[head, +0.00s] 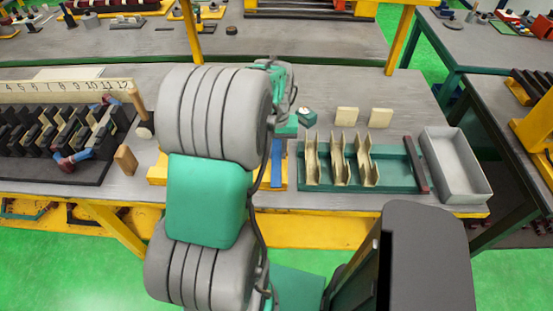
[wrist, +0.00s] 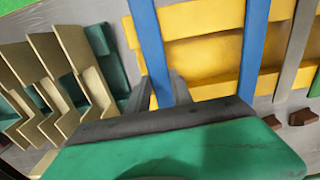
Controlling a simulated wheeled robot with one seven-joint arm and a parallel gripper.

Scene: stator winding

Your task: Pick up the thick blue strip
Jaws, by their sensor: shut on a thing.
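Two blue strips lie across a yellow tray in the wrist view. The left blue strip (wrist: 150,45) runs between the two dark fingers of my gripper (wrist: 161,80), which is shut on it. The other blue strip (wrist: 255,45) lies apart to the right, behind the gripper body. I cannot tell their thickness clearly from these views. In the head view one blue strip (head: 277,165) shows at the right end of the yellow tray (head: 157,172). My arm hides most of that tray and the fingers there.
Just right of the strip is a green rack (head: 398,172) with several upright beige folded pieces (head: 338,165), which also stand close left in the wrist view (wrist: 60,75). A grey bin (head: 455,165) stands farther right. A mallet (head: 142,115) and dark slotted fixture (head: 60,140) are left.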

